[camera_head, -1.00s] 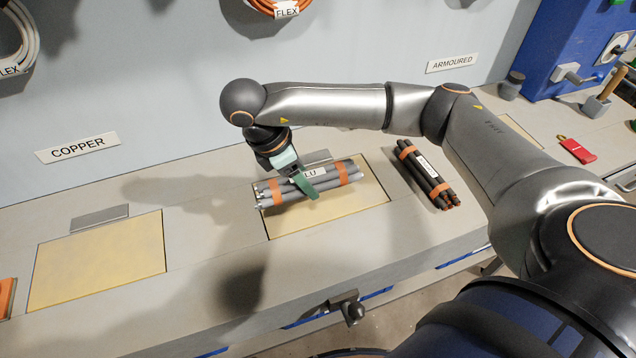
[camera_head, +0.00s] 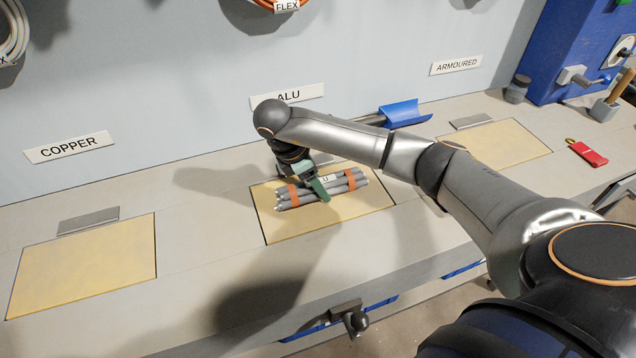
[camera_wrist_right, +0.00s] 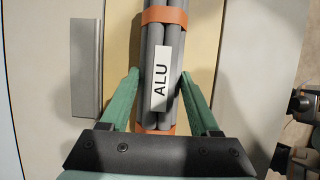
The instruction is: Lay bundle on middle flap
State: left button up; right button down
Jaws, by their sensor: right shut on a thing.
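A bundle of grey cables (camera_head: 350,186) with two orange bands lies lengthwise over the middle flap (camera_head: 288,228), a yellow panel below the ALU sign (camera_head: 287,95). My right gripper (camera_head: 317,189) is shut on the bundle near its middle. In the right wrist view, the green fingers (camera_wrist_right: 158,78) stand on both sides of the bundle (camera_wrist_right: 151,40), by its white ALU label (camera_wrist_right: 161,78). The bundle is very low over the flap; whether it touches cannot be told. My left gripper is not in view.
Another yellow flap (camera_head: 85,265) lies left under the COPPER sign (camera_head: 69,147), and one (camera_head: 505,147) right under the ARMOURED sign (camera_head: 456,65). A blue scoop-like thing (camera_head: 405,113) stands behind my arm. A red object (camera_head: 587,153) lies far right.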

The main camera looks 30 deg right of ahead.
jog(key=shift+r, duration=0.1)
jog(key=shift+c, duration=0.6)
grip_release()
jog(key=p+v, duration=0.3)
jog(key=v, duration=0.8)
jog(key=shift+a+r+p, duration=0.15)
jog(key=shift+p, duration=0.2)
jog(key=shift+a+r, duration=0.15)
jog(key=shift+r, duration=0.15)
